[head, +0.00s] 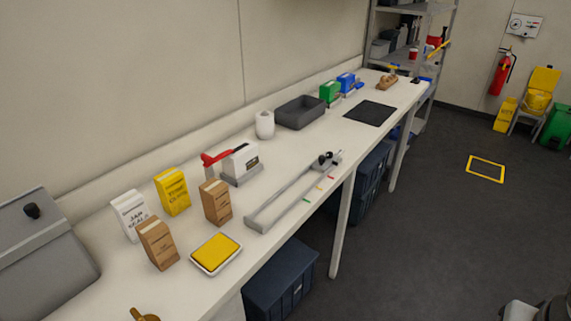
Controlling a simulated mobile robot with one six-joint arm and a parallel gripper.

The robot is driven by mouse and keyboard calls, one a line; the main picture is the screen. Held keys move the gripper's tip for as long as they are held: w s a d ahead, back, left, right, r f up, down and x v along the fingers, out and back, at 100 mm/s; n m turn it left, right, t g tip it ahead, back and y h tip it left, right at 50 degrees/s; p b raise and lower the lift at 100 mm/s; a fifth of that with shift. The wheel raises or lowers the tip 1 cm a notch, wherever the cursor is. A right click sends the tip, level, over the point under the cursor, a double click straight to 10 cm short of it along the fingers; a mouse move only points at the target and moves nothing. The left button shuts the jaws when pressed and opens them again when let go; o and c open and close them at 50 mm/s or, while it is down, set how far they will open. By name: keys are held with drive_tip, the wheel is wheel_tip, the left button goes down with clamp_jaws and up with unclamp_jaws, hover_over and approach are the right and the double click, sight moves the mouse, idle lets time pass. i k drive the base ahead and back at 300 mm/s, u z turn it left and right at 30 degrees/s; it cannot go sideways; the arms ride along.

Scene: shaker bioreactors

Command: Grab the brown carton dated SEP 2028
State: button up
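Two brown cartons stand upright on the long white bench in the head view. The nearer brown carton (158,245) is at the lower left, in front of a white carton. The other brown carton (216,202) stands further back and to the right, near a white device with a red handle. Both have printed fronts, but the print is too small to read, so I cannot tell which one is dated SEP 2028. The two cartons stand apart from each other.
A white carton (130,215) and a yellow carton (172,191) stand behind the brown ones. A tray with a yellow pad (216,253) lies at the front edge. The red-handled device (240,163) and a grey rail fixture (290,197) are to the right. Open floor lies right.

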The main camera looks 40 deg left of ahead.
sight(155, 237)
drive_tip(key=z, duration=0.05)
drive_tip(key=i, duration=1.9)
drive_tip(key=z, duration=4.6)
drive_tip(key=i, duration=0.05)
drive_tip(key=z, duration=3.35)
drive_tip(key=i, duration=1)
drive_tip(key=u, duration=0.05)
